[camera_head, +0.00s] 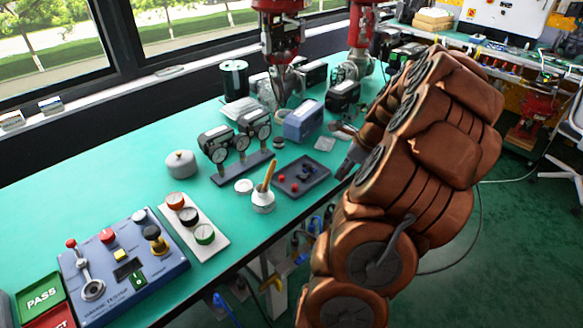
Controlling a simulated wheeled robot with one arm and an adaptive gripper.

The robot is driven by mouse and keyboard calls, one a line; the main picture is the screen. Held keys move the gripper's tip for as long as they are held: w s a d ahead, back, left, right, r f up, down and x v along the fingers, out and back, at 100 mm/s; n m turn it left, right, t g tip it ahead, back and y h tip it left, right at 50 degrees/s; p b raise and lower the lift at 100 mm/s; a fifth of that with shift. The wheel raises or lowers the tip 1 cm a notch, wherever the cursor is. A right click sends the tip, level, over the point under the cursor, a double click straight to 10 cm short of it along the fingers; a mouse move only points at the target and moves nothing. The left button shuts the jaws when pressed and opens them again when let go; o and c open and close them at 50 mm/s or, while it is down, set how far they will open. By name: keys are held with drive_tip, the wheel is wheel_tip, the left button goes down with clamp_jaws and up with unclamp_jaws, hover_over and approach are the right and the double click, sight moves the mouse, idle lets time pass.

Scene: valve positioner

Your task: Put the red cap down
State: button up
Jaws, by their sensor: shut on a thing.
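My gripper (345,150) is at the right edge of the bench, partly covered by my brown arm. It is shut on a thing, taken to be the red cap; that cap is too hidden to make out. A dark tray (315,181) lies just left of and below the gripper. Small red pieces (282,178) lie in the tray; I cannot tell whether they are caps. The gripper looks close to the tray's right side, and I cannot tell its height.
A white pot with a yellow-handled tool (263,200) stands left of the tray. A gauge assembly (240,165) stands behind it. A blue box (303,121) is behind the tray. A control panel (122,268) is at lower left. Bare green bench shows at left.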

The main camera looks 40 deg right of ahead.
drive_tip(key=p, duration=0.3)
hover_over(291, 172)
drive_tip(key=s, duration=0.1)
drive_tip(key=shift+s+d+f, duration=0.1)
drive_tip(key=shift+d+f, duration=0.15)
drive_tip(key=shift+f, duration=0.5)
drive_tip(key=shift+f+p, duration=0.45)
drive_tip(key=shift+f, duration=1.35)
drive_tip(key=shift+f, duration=0.1)
drive_tip(key=o, duration=0.7)
